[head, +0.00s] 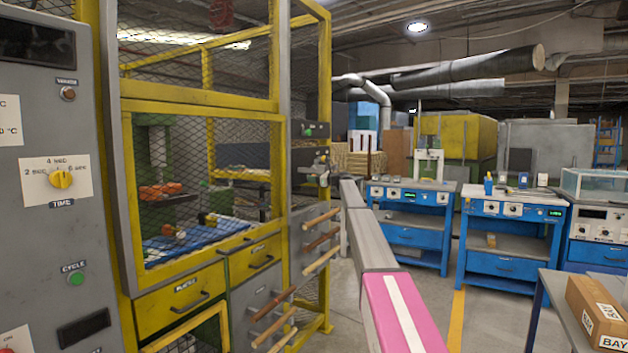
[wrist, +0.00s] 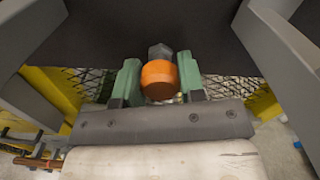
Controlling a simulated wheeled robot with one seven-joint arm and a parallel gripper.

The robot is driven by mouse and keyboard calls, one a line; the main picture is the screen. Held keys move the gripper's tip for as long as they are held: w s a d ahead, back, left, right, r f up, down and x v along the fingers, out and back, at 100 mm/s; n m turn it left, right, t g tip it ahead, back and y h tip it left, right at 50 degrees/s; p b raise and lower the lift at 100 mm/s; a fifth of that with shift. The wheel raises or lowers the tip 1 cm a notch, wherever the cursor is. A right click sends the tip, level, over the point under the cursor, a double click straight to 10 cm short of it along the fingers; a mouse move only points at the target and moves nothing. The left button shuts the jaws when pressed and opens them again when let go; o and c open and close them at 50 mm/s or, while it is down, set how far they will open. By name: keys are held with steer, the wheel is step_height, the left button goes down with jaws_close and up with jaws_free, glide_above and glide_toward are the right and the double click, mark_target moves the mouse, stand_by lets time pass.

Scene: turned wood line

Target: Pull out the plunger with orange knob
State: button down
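The orange knob (wrist: 159,80) of the plunger sits between the two green fingers of my gripper (wrist: 158,78) in the wrist view. A finger lies against each side of it, with no clear gap, so my gripper looks shut on the knob. A dark grey nut-like collar (wrist: 160,51) shows behind the knob, against a dark panel (wrist: 205,35). In the head view my gripper (head: 322,168) is at the cabinet's right-hand post, at the end of my arm.
Several wooden rods (head: 321,239) stick out from the grey panel below my gripper. A yellow mesh cage (head: 200,103) stands to the left. Blue workbenches (head: 510,235) stand behind, and a cardboard box (head: 598,310) lies on a table at right. Floor between is clear.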

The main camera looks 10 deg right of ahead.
steer(key=v, duration=0.3)
steer(key=shift+s+d, duration=0.15)
steer(key=shift+d, duration=0.05)
steer(key=c, duration=0.7)
jaws_free()
steer(key=shift+d, duration=0.15)
steer(key=v, duration=1)
steer(key=shift+s+d, duration=0.25)
steer(key=shift+s, duration=0.05)
